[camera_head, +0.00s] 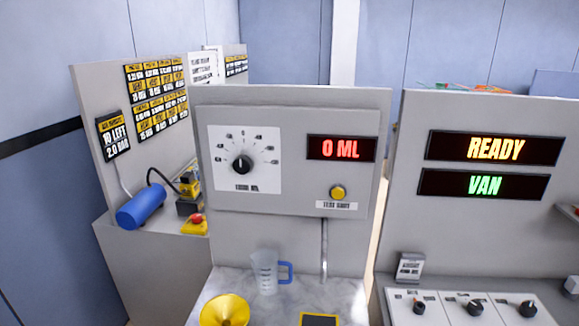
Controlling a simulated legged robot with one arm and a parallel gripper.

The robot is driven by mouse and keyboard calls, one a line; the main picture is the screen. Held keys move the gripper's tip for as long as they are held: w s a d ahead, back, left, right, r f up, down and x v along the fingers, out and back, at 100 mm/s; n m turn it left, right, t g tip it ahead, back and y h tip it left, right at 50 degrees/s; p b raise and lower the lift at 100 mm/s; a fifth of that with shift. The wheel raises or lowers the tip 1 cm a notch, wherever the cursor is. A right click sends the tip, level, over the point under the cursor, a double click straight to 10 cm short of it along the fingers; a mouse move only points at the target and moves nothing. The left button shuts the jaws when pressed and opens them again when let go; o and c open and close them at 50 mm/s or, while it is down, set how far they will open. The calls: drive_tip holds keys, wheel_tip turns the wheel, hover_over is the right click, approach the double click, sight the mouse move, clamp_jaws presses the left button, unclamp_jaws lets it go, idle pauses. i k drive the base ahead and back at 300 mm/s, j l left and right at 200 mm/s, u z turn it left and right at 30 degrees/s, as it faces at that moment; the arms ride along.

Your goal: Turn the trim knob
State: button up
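The trim knob (240,165) is a round black knob on a white dial plate (246,145) with marks fanned above it. The dial is on the left of a grey upright panel (290,200). The knob's pointer looks roughly upright, but it is too small to read exactly. The label under it looks like it says TRIM ML. My gripper is not in this view, and nothing touches the knob.
A red display (341,148) reads 0 ML above a yellow button (338,192). Below stand a clear jug (265,273) with a blue handle and a yellow funnel (225,310). Several smaller knobs (475,307) sit at right. Space before the dial looks clear.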

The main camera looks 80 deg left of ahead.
sight(241, 165)
drive_tip(key=u, duration=3)
